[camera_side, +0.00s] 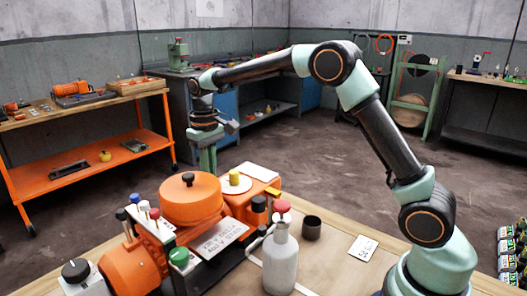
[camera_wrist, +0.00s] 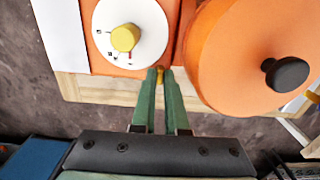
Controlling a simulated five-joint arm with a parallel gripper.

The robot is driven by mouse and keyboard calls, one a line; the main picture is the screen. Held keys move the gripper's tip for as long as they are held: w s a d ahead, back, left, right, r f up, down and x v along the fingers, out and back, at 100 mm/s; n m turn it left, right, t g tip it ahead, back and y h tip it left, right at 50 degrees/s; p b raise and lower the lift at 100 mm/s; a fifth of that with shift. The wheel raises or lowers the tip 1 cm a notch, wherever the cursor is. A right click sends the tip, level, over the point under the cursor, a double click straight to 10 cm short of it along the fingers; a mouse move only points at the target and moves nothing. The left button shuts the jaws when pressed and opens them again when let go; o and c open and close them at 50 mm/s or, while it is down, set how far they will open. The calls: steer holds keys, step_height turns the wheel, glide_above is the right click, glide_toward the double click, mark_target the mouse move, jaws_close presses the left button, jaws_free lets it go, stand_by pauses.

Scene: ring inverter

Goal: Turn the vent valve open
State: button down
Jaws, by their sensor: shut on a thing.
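My gripper (camera_wrist: 158,72) is shut on a small brass-yellow piece (camera_wrist: 160,77), between the white dial and the orange drum. The fingers hide most of this piece; I cannot tell for certain that it is the vent valve. The yellow knob (camera_wrist: 125,38) sits on the white dial (camera_wrist: 101,19), which has black marks and a red mark, apart from the fingertips. In the side view my gripper (camera_side: 208,168) points down behind the orange drum (camera_side: 190,206), and its tips are hidden. The yellow knob shows there too (camera_side: 235,176).
The orange drum has a black knob (camera_wrist: 288,74) on top, close right of my fingers in the wrist view. A white bottle with a red top (camera_side: 281,262) and a dark cup (camera_side: 312,228) stand on the wooden table (camera_side: 335,270). Coloured levers stand at the front left.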

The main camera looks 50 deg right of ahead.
steer(key=shift+r, duration=0.1)
steer(key=c, duration=0.9)
jaws_free()
steer(key=shift+c, duration=0.2)
step_height(320, 180, up, 12)
